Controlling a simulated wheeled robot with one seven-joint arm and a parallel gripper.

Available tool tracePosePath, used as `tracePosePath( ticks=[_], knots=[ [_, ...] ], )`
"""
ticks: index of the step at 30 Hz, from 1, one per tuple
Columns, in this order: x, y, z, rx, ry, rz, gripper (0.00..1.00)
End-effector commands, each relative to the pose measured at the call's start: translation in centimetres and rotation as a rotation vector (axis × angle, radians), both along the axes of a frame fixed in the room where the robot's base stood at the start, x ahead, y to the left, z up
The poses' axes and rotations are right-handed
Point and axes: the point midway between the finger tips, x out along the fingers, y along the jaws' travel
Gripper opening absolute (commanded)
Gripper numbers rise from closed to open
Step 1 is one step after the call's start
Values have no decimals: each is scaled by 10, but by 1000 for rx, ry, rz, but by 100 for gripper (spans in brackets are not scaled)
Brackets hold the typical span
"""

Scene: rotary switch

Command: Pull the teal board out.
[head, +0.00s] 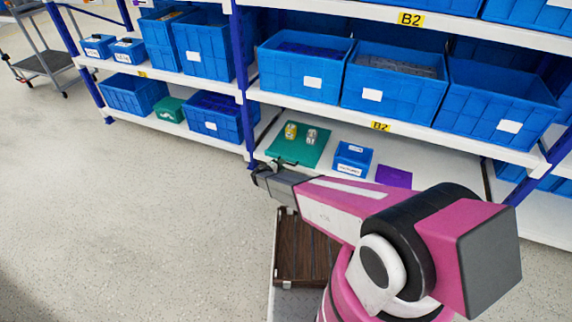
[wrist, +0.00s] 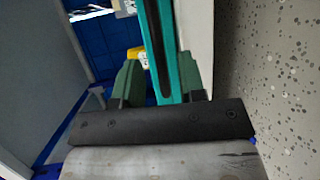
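The teal board (head: 290,153) lies flat on the lower shelf, near its front edge. A yellow can (head: 291,131) and a silver can (head: 311,136) stand on it. My gripper (head: 262,172) is at the board's front left corner. In the wrist view the board (wrist: 165,45) runs edge-on between the two green fingers of my gripper (wrist: 160,80). The fingers are apart, with the board closer to the right finger and a narrow gap at the left one. The yellow can (wrist: 135,53) shows beyond the left finger. The fingertips are partly hidden in the head view.
A small blue bin (head: 352,158) and a purple board (head: 394,177) are on the same shelf, right of the teal board. A blue post (head: 248,120) stands just left. Large blue bins (head: 305,67) fill the shelf above.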

Motion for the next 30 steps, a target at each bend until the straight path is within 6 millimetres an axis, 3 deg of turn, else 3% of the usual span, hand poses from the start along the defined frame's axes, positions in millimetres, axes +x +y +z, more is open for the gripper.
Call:
tracePosePath(
  ticks=[7, 19, 22, 23, 30],
  knots=[
    [22, -20, -5, 0, 0, -1, 37],
    [26, -24, -6, 1, 1, 0, 37],
    [26, -24, -6, 1, 1, 0, 5],
    [25, -24, -6, 1, 1, 0, 0],
    [25, -22, -6, 1, 1, 0, 0]
  ],
)
